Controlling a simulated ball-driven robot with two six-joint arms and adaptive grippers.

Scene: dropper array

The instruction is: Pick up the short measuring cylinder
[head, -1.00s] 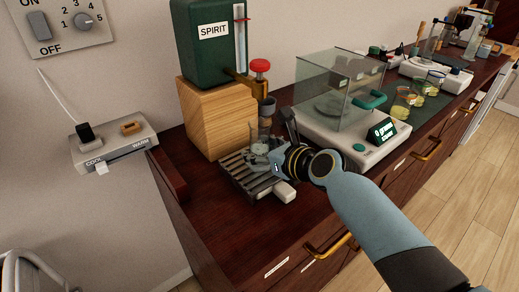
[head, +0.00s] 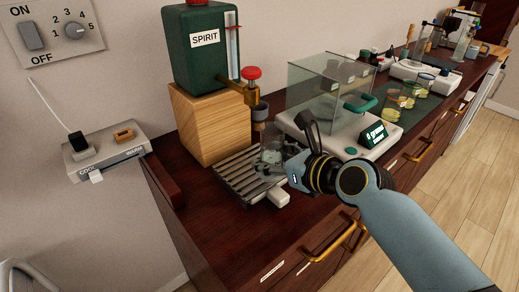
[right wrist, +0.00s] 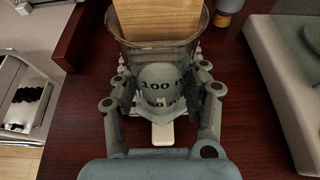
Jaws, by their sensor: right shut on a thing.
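The short measuring cylinder is a clear glass vessel with dark markings, including "100". In the right wrist view the cylinder (right wrist: 160,78) stands between the fingers of my right gripper (right wrist: 160,105), which is shut on it. In the head view the cylinder (head: 271,152) shows faintly over the slatted drip tray, below the spirit dispenser's tap. My right gripper (head: 280,168) reaches it from the right. I cannot tell whether its base touches the tray. My left gripper is not in view.
The green SPIRIT tank (head: 203,55) stands on a wooden block (head: 211,122), its red-knobbed tap (head: 251,73) close above the cylinder. The slatted tray (head: 236,181) lies below. A balance with a glass shield (head: 325,90) stands to the right, beakers (head: 407,92) beyond it.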

